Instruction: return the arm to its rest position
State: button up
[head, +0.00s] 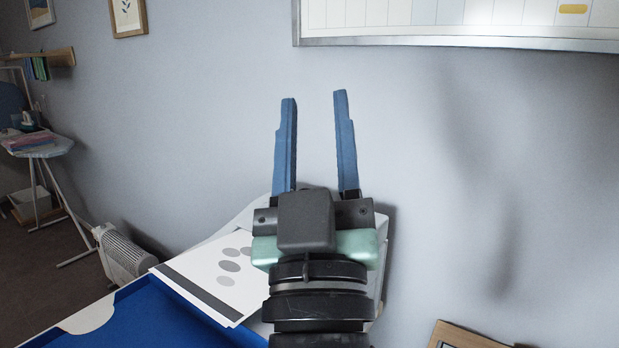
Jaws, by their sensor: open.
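My gripper (314,96) is in the middle of the head view, with its two blue fingers pointing up and spread apart. It is open, and nothing shows between the fingers. Behind the fingers is the bare grey wall. My dark wrist rises from the bottom edge and covers part of the white surface behind it.
A blue tray (150,318) and a white sheet with grey ovals (200,264) lie at the lower left. A framed board (450,42) hangs on the wall at the upper right. A wooden-edged object (458,334) shows at the bottom right. A white heater (124,252) stands at the left.

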jog(key=s+r+m+t, duration=0.1)
jog(key=s+r+m, duration=0.1)
jog(key=s+r, duration=0.55)
notch_tip(320, 180, up, 14)
jog(key=p, duration=1.3)
jog(key=shift+a+m, duration=0.3)
jog(key=shift+a, duration=0.05)
